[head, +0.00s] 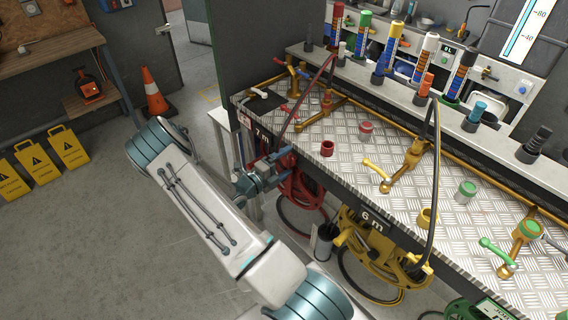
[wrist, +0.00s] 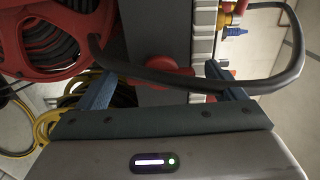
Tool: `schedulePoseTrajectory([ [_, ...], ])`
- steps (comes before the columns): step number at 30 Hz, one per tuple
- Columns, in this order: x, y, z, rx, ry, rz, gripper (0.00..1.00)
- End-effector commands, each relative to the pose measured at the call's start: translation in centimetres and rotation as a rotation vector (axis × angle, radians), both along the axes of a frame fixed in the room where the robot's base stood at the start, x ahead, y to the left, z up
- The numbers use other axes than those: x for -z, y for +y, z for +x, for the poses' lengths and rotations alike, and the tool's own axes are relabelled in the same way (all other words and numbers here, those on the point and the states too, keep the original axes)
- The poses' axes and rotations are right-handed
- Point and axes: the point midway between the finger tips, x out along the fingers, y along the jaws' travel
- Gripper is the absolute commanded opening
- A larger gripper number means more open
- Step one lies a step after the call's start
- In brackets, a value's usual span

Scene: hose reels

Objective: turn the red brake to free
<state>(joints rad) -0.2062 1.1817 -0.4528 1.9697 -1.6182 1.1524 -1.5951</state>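The red reel (head: 303,190) hangs under the front edge of the bench, by the 7 m label. It also shows at the upper left of the wrist view (wrist: 40,42). A round red knob (wrist: 172,74), which looks like the brake, shows in the wrist view beside the reel on a grey panel; a black hose partly covers it. My gripper (head: 272,172) is at the bench front, just left of the red reel. In the wrist view my gripper (wrist: 158,80) is open, its blue fingers on either side of the knob. I cannot tell whether they touch it.
The black hose (wrist: 200,86) loops across the front of my gripper. A yellow reel (head: 378,245) hangs right of the red one. The bench top (head: 310,125) carries taps and coloured caps.

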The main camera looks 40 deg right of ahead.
Motion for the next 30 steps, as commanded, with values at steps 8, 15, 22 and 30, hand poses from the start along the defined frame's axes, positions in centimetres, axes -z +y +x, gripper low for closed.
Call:
schedulePoseTrajectory([
  [8,0.0,0.0,0.0,0.001,-0.001,0.000,0.89],
  [15,0.2,2.8,-0.1,-0.004,-0.001,0.000,0.89],
  [22,0.2,8.2,-0.5,-0.005,-0.002,0.001,0.89],
  [30,0.1,12.8,-0.9,-0.003,-0.002,0.001,0.89],
])
